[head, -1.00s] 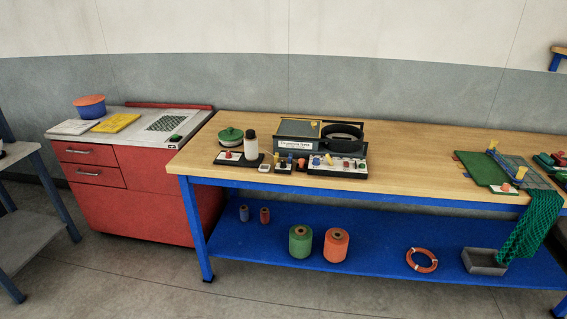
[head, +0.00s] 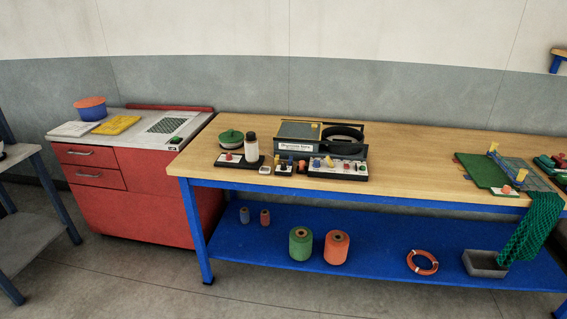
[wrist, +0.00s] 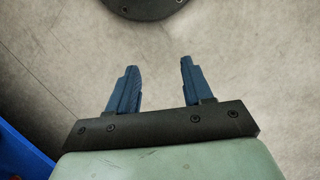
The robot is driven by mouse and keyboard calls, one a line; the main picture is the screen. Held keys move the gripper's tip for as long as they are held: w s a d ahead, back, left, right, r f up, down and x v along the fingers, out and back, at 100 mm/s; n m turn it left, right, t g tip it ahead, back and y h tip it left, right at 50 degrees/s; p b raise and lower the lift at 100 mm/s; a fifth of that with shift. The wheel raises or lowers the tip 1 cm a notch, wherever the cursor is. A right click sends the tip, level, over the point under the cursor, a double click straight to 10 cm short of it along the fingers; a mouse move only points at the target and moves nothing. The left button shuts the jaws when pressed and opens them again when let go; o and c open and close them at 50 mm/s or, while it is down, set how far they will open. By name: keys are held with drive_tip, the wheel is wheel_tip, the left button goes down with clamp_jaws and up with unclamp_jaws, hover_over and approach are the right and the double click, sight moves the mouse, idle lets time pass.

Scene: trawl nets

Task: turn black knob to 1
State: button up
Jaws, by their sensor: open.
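In the head view, several small control panels with coloured knobs stand along the front of the wooden bench (head: 420,145). The left panel (head: 238,162) has a red knob (head: 229,156). A small middle panel (head: 283,170) and a longer right panel (head: 342,173) carry more knobs. I cannot pick out a black knob or any number marks at this size. My gripper (wrist: 160,66) shows only in the wrist view. Its two blue fingers are apart with nothing between them, over bare floor and away from the panels.
A grey box machine with a black ring (head: 343,135) stands behind the panels. A white bottle (head: 251,148) and a green pot (head: 230,137) stand near the left panel. A green net (head: 538,220) hangs off the bench at right. A red cabinet (head: 155,195) stands left.

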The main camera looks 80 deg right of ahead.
drive_tip(key=w+d+r+m+t+h, duration=0.15)
drive_tip(key=d+r, duration=0.25)
drive_tip(key=d, duration=0.6)
drive_tip(key=w+d+r+m+t+y, duration=0.1)
drive_tip(key=w+d+r+m, duration=0.15)
drive_tip(key=d, duration=0.85)
wheel_tip(320, 180, up, 51)
drive_tip(key=m+t+h, duration=0.1)
drive_tip(key=m+h, duration=0.1)
drive_tip(key=m, duration=1.3)
hover_over(283, 164)
wheel_tip(283, 164, down, 14)
drive_tip(key=shift+s+r, duration=0.1)
